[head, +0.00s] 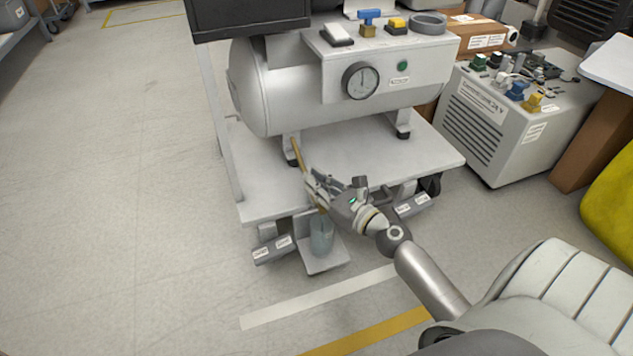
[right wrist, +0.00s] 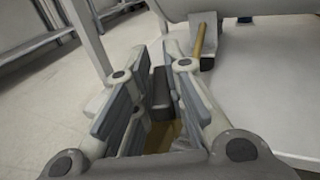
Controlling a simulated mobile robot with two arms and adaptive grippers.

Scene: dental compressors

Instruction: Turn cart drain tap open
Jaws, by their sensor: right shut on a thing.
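The cart (head: 245,211) carries a silver compressor tank (head: 265,85) with a round gauge. My right gripper (head: 318,188) is at the cart's front edge, below the tank. In the right wrist view its fingers (right wrist: 158,95) stand either side of a dark grey handle (right wrist: 160,82), with brass-coloured metal (right wrist: 163,137) below it. I take this to be the drain tap, held between the fingers. In the head view the gripper hides the tap, so I cannot tell its turn angle. My left gripper is not in view.
A grey cup (head: 321,236) stands on a small plate (head: 322,264) below the gripper. A grey machine (head: 487,125) stands right; floor at left is clear.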

